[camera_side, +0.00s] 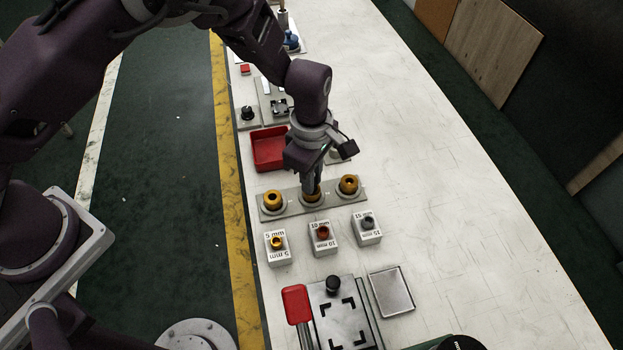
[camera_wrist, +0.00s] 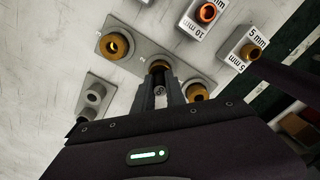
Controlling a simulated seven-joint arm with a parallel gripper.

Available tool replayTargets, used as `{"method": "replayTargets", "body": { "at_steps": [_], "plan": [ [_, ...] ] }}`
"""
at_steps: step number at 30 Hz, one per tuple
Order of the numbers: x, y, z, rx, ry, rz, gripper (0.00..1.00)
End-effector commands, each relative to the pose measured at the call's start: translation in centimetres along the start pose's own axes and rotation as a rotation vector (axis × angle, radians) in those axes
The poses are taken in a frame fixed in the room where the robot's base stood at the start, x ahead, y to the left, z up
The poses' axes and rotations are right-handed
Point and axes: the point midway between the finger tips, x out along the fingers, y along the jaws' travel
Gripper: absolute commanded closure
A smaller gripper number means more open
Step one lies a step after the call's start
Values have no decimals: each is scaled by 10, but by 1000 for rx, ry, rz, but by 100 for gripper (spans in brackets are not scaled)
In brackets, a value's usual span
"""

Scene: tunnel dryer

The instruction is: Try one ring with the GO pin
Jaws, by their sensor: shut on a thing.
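Three brass rings sit in round seats on a grey strip (camera_side: 291,198): the left ring (camera_side: 272,200), the middle ring (camera_side: 312,196) and the right ring (camera_side: 349,184). My gripper (camera_side: 312,186) points down over the middle ring. In the wrist view my gripper (camera_wrist: 159,94) is shut on a slim grey piece (camera_wrist: 159,88), seemingly the GO pin, held upright at the middle ring (camera_wrist: 158,66). The fingers hide most of it, and I cannot tell whether its tip is inside the ring. The outer rings (camera_wrist: 114,46) and (camera_wrist: 197,92) stand clear of the fingers.
White blocks marked 5 mm (camera_side: 278,251), 10 mm (camera_side: 323,240) and 15 mm (camera_side: 367,231) stand in front of the strip. A red tray (camera_side: 268,148) is behind it. A fixture with a red handle (camera_side: 297,304) and a grey plate (camera_side: 392,291) lie nearer. The table's right side is clear.

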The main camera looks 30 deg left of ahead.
Motion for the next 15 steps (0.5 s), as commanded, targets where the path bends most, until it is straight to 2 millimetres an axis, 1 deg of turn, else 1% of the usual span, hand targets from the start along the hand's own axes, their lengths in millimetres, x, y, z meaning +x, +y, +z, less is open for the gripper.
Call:
{"method": "replayTargets", "body": {
  "at_steps": [5, 15],
  "plan": [
    [-2, 0, 0, 0, -1, 1, 100],
    [-20, 1, 0, 0, -1, 2, 100]
  ]
}}
